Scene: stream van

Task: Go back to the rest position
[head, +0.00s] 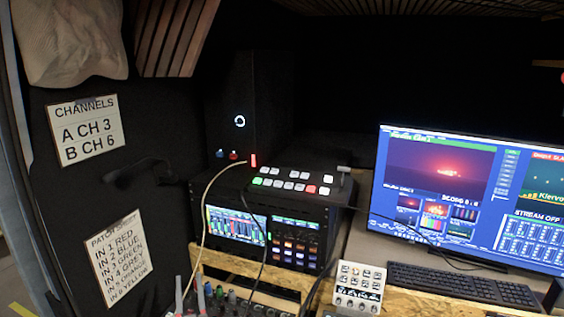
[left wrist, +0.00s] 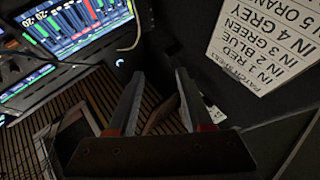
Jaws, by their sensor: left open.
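My left gripper (head: 190,293) shows only by its fingertips at the bottom edge of the head view, left of the mixer knobs. In the left wrist view my left gripper (left wrist: 157,92) has its two grey fingers apart, with nothing held between them. Dark slatted flooring or panelling shows behind the fingers. My right gripper is in neither view.
A rack unit with lit screens (head: 235,224) carries a button switcher (head: 290,184). A mixer (head: 232,298) with a cable lies close to my left gripper. A patch sign (head: 117,257) hangs on the left wall. A monitor (head: 470,195) and keyboard (head: 455,285) stand at right.

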